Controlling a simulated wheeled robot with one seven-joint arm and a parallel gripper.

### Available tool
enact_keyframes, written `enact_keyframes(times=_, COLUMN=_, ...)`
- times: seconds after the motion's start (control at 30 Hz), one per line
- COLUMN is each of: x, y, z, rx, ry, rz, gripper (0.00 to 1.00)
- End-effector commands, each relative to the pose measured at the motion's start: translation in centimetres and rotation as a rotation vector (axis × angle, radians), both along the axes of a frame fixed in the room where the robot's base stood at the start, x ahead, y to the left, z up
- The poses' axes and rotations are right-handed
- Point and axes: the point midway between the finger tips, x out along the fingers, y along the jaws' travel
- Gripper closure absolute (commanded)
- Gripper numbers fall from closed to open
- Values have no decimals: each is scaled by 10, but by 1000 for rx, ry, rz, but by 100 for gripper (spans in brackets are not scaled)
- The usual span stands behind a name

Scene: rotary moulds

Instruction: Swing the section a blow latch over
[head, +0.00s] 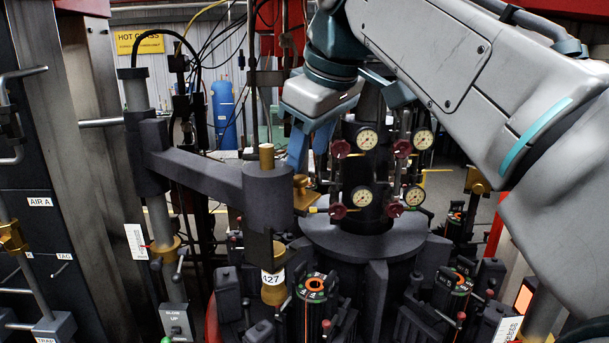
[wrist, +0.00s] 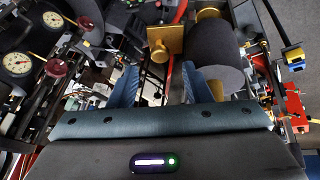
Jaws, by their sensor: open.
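No label in view names a blow latch, so I cannot tell for certain which part it is. A dark grey swing arm (head: 205,170) reaches from an upright post at left to a thick round head topped with a brass pin. A brass block with a small knob (head: 304,197) sits at the right side of that head. In the wrist view the brass block and knob (wrist: 168,38) lie just beyond the fingertips, left of the dark round head (wrist: 212,55). My gripper (head: 306,155) is open above and behind the block; its blue fingers (wrist: 158,78) are apart, with nothing held.
A dark column with several gauges (head: 367,140) and red knobs stands right of my gripper. A brass cup tagged 427 (head: 273,290) hangs below the head. A grey box marked BLOW UP (head: 176,322) is at lower left. A dark panel marked AIR A (head: 40,202) borders the left.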

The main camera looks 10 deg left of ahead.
Motion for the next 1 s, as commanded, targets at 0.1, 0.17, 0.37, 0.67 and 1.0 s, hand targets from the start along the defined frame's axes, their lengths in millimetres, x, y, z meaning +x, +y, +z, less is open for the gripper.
enact_keyframes(times=0.1, x=6, y=5, z=-19, rx=-1, ry=2, rz=0, gripper=56)
enact_keyframes(times=0.17, x=9, y=8, z=-26, rx=-2, ry=3, rz=0, gripper=56)
enact_keyframes(times=0.37, x=14, y=12, z=-41, rx=-1, ry=1, rz=0, gripper=56)
enact_keyframes(times=0.67, x=14, y=13, z=-42, rx=0, ry=0, rz=0, gripper=56)
enact_keyframes(times=1.0, x=14, y=13, z=-42, rx=1, ry=2, rz=0, gripper=100)
